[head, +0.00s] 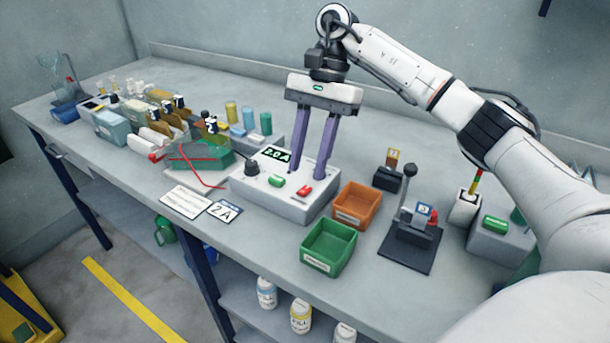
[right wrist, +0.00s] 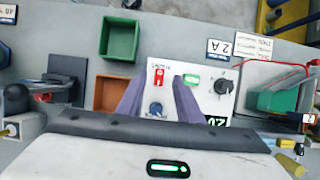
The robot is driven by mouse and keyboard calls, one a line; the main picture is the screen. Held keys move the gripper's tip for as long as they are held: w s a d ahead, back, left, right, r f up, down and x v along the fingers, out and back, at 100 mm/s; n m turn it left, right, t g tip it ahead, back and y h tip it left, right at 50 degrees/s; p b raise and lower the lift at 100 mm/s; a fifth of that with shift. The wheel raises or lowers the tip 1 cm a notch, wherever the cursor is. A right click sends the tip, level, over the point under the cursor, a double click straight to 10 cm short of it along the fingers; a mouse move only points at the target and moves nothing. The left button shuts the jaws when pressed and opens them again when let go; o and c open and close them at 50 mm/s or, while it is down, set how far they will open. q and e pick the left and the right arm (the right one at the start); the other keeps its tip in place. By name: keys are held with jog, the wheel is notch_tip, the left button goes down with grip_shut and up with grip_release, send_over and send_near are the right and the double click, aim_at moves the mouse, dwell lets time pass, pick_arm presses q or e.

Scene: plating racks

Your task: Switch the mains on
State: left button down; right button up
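The white power supply box (head: 284,203) stands on the bench with a display (head: 277,154) reading 2.0 A. On its top are a red switch (head: 304,191), a green button (head: 277,181) and a black knob (head: 252,166). My right gripper (head: 309,176) points down over the box's right part, its two purple fingers apart and empty. In the right wrist view the red switch (right wrist: 158,86) shows between the fingertips, beside a blue knob (right wrist: 155,109). The green button (right wrist: 192,90) is right of them. I cannot tell whether the fingertips touch the box. My left gripper is not in view.
An orange bin (head: 357,206) and a green bin (head: 328,248) stand right of the box. A black lever stand (head: 405,251) is farther right. A green tank with red wire (head: 205,157) and labelled cards (head: 186,201) lie left.

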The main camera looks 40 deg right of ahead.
jog(key=s+p+v, duration=0.1)
jog(key=v, duration=0.5)
jog(key=shift+w+r, duration=0.2)
jog(key=shift+w, duration=0.3)
jog(key=shift+d+f, duration=0.1)
